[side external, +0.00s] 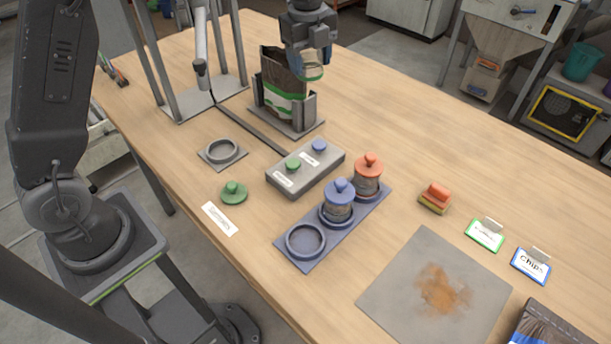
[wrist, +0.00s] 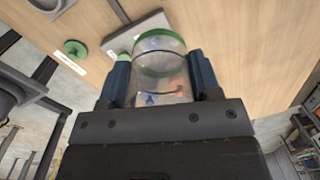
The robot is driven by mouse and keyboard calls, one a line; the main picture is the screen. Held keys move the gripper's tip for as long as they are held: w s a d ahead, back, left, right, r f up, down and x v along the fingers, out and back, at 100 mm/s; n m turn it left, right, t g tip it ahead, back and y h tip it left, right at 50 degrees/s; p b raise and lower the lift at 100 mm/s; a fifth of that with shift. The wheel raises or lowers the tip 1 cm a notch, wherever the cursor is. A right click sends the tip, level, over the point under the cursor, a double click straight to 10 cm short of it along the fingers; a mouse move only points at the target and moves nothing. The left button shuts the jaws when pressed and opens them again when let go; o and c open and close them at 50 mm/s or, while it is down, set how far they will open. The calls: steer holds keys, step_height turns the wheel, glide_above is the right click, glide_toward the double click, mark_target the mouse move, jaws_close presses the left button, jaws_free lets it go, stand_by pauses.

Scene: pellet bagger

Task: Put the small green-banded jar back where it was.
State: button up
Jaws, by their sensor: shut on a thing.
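My gripper (side external: 311,62) is shut on the small green-banded jar (side external: 312,73), held up beside and above the open bag (side external: 284,88) in its grey stand. In the wrist view the jar (wrist: 163,68) is clear, with a green band at its far end, between the two blue fingers. It looks empty, though things behind show through it. A green knobbed lid (side external: 234,193) lies on the table by a white label. A blue rack (side external: 334,226) has an empty front ring (side external: 305,240), a blue-lidded jar (side external: 338,201) and an orange-lidded jar (side external: 367,176). A single grey ring holder (side external: 222,151) stands empty.
A grey box (side external: 306,170) with a green and a blue button sits between the ring holder and the rack. An orange sponge (side external: 435,198), two label cards and a grey mat (side external: 434,293) with brown powder lie to the right.

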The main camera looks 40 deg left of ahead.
steer(key=s+d+f, duration=0.3)
steer(key=s+d, duration=0.1)
steer(key=s, duration=0.6)
steer(key=s+d+f, duration=0.4)
steer(key=s, duration=0.5)
steer(key=shift+g, duration=0.4)
steer(key=d+f, duration=0.2)
steer(key=d, duration=0.1)
steer(key=s+d+f, duration=0.1)
steer(key=d+f, duration=0.1)
steer(key=d, duration=0.2)
steer(key=d+f, duration=0.2)
steer(key=d, duration=0.1)
steer(key=shift+s+d+f, duration=0.15)
steer(key=shift+s+d, duration=0.25)
steer(key=shift+d+f, duration=0.1)
steer(key=shift+d, duration=0.15)
steer(key=shift+d+f, duration=0.1)
steer(key=shift+f, duration=2)
steer(key=shift+f, duration=0.1)
steer(key=o, duration=1)
steer(key=shift+o, duration=0.2)
